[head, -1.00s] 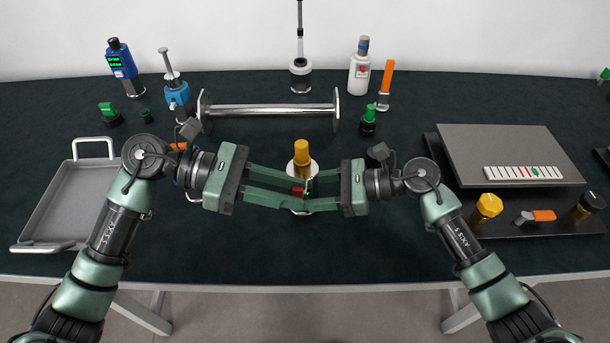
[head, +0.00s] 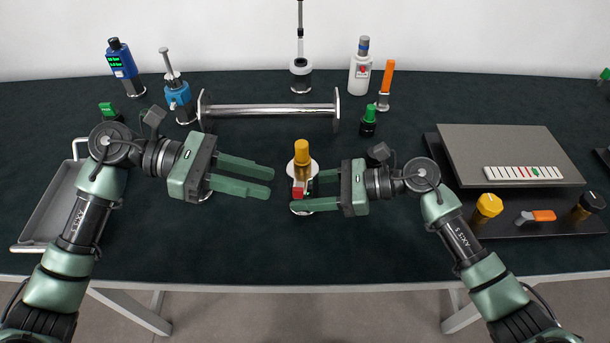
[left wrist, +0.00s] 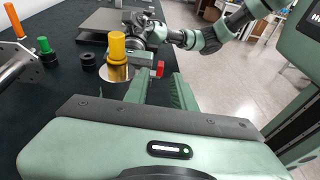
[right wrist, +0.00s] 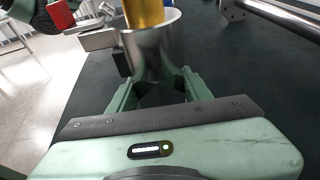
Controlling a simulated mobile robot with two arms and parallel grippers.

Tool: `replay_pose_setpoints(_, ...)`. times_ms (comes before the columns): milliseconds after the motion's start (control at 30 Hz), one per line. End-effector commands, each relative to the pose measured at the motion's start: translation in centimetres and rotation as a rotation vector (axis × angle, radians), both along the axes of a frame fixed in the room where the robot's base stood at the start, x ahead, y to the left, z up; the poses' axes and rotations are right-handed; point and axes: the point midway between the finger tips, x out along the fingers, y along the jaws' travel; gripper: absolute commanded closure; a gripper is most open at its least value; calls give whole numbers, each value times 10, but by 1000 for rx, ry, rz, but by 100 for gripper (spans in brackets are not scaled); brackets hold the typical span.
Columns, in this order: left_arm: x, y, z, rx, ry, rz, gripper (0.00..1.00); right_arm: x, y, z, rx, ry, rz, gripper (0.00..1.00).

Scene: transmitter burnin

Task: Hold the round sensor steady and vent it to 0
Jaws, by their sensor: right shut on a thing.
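The round sensor (head: 312,169) stands upright mid-table as a silver cylinder with a tall yellow-orange cap (head: 302,152) and a small red handle (head: 299,190) on its near side. My right gripper (head: 303,190) is shut on the silver body from the right. The right wrist view shows the sensor's body (right wrist: 150,55) between its fingers. My left gripper (head: 271,182) is open and empty, left of the sensor and clear of it. In the left wrist view the cap (left wrist: 117,46) and red handle (left wrist: 160,69) are ahead of its fingers. I cannot read any pressure value on the sensor.
A steel bar between end flanges (head: 270,110) lies behind the sensor. A grey tray (head: 45,205) is at left, partly behind my left arm. A blue gauge with a green display (head: 122,65) stands back left. A grey plate (head: 500,150) is at right. The front middle is clear.

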Motion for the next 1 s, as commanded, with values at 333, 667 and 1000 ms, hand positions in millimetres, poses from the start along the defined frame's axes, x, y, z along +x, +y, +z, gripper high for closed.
replay_pose_setpoints(333, -5, -34, -8, -5, 1, -5, 75, 0, -1, -1, -3, 1, -1, 93)
replay_pose_setpoints(667, -7, -64, -18, -2, 1, -4, 75, 0, -1, -1, -3, 1, -1, 93)
replay_pose_setpoints(1000, -8, -67, -19, -1, 2, -3, 75, 0, 0, -1, -2, 0, -1, 93)
